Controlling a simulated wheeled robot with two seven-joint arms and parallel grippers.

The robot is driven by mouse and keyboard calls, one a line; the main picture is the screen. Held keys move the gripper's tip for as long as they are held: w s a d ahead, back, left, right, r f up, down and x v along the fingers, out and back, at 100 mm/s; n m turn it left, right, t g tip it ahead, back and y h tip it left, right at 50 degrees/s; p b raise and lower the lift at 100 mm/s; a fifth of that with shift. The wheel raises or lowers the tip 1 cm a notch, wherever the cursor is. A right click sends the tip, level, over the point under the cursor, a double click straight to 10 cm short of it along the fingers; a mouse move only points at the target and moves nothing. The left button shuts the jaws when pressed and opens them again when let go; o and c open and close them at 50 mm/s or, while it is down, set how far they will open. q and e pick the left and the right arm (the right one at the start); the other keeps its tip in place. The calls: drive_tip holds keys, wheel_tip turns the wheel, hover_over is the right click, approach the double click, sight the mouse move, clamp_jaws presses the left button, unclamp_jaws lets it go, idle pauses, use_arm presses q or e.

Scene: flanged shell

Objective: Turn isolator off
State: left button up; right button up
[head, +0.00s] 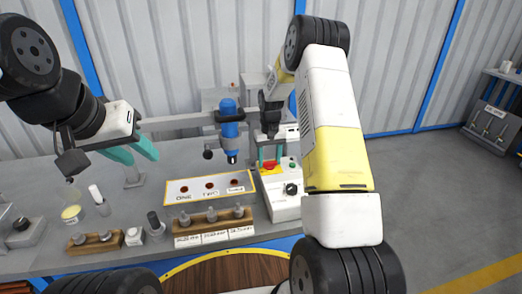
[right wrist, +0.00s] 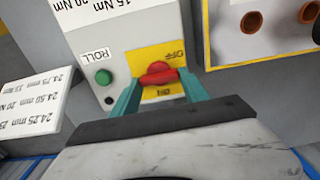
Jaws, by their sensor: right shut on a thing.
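The isolator is a red rotary knob (right wrist: 158,74) on a yellow plate (right wrist: 133,58), on the front of a light grey box (right wrist: 88,40). The plate shows OFF above the knob and ON below it, upside down in the right wrist view. The knob's bar lies roughly sideways; I cannot tell which mark it points to. In the head view the knob (head: 268,168) shows below my right gripper (head: 270,153). Its teal fingers are on either side of the knob, shut on it. My left gripper (head: 133,152) hangs over the bench at the left, open and empty.
A green ROLL button (right wrist: 104,77) sits beside the plate. A blue tool (head: 229,130) stands on an arm left of the box. A labelled panel (head: 210,187) and wooden holders (head: 212,222) with several pieces are on the bench. A bottle (head: 70,205) stands left.

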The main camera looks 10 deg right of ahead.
drive_tip(key=o, duration=1.4)
wheel_tip(320, 180, up, 8)
drive_tip(key=shift+f, duration=0.1)
